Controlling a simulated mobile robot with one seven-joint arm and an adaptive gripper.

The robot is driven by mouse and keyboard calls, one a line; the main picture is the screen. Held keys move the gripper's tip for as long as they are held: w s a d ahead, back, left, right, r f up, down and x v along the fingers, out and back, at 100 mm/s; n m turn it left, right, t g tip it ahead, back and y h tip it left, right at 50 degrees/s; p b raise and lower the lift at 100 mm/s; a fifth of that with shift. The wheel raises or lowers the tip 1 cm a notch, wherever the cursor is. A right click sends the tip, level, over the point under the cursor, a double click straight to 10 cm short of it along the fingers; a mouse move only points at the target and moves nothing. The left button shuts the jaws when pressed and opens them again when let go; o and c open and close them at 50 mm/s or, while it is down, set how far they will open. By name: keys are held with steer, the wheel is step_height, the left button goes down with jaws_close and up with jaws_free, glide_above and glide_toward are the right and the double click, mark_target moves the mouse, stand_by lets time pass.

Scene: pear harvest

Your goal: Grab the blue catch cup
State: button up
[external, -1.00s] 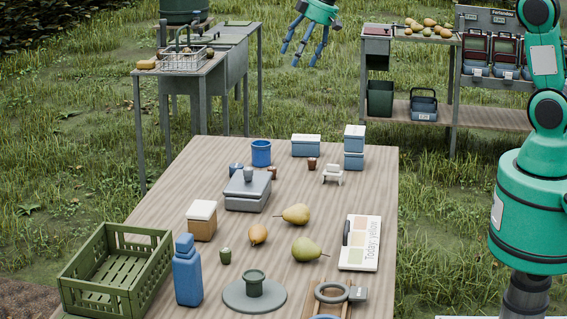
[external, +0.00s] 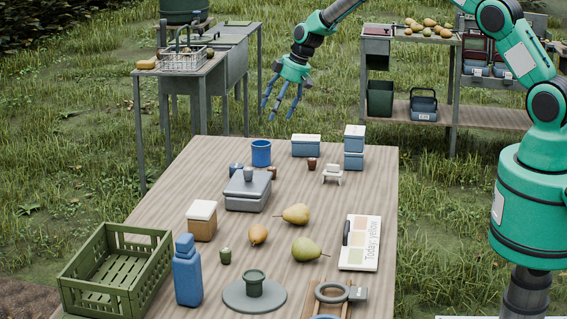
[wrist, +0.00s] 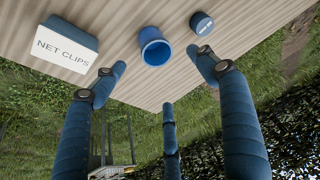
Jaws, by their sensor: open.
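The blue catch cup (external: 261,153) stands upright at the far edge of the wooden table, its open mouth up. It also shows in the wrist view (wrist: 155,50), beyond the fingertips and near the table's edge. My gripper (external: 278,110) hangs above and slightly beyond the table's far edge, to the right of the cup and higher, with its blue fingers spread and nothing between them. In the wrist view, my gripper's fingers (wrist: 160,80) are apart, and the cup appears between the two outer ones, not touched.
A "NET CLIPS" box (wrist: 65,48) lies left of the cup in the wrist view, and a small dark blue round container (wrist: 202,23) lies right.

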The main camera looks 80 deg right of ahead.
steer(key=shift+d+f, duration=0.25)
steer(key=shift+f, duration=0.1)
glide_toward(261, 144)
steer(key=a+f, duration=0.2)
steer(key=a, duration=0.1)
steer(key=shift+w+f, duration=0.55)
steer(key=shift+f, duration=0.15)
steer(key=shift+b+x, duration=0.35)
steer(key=shift+x, duration=2.2)
steer(key=shift+w+d, duration=0.1)
